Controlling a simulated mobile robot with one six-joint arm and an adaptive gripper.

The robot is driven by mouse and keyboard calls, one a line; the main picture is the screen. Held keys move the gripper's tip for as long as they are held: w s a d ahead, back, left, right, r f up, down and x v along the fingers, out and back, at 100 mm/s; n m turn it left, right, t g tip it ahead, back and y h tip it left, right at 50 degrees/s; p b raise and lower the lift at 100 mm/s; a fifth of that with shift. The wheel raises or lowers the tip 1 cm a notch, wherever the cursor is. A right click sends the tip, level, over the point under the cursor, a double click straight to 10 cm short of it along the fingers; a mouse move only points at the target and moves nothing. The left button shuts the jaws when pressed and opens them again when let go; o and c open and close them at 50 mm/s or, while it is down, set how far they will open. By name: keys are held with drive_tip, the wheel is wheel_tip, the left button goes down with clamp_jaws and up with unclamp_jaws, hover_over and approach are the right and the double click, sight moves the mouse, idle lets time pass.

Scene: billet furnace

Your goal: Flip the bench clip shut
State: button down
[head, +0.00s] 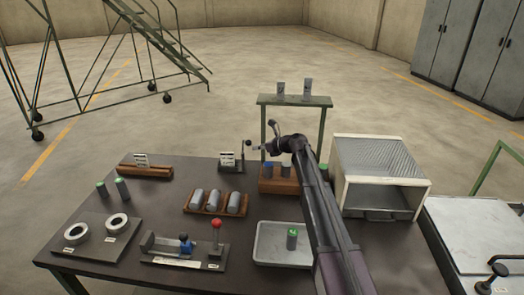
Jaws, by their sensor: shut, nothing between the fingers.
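A small dark fixture with a white label (228,163) stands at the back of the bench, with an upright lever (244,155) on its right side; it looks like the bench clip. The lever appears raised, but its exact angle is too small to tell. My gripper (261,148) is shut and empty, just right of the lever's top. I cannot tell whether it touches the lever. A second fixture (216,255) at the front has an upright red-knobbed lever (216,225) and a blue piece (186,243).
A wooden block with pegs (280,181) sits under my arm. A wooden tray of cylinders (217,203), a metal tray (284,244), ring fixtures (97,228) and green-topped cylinders (122,188) are nearby. A white-framed furnace box (380,175) stands right; a green stand (294,101) is behind.

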drive_tip(key=shift+w+a+r, duration=0.1)
drive_tip(key=shift+w+a, duration=0.1)
drive_tip(key=shift+a, duration=0.05)
drive_tip(key=shift+s+a+r+p, duration=0.1)
drive_tip(key=shift+a+r+p, duration=0.1)
drive_tip(key=shift+a+p, duration=0.15)
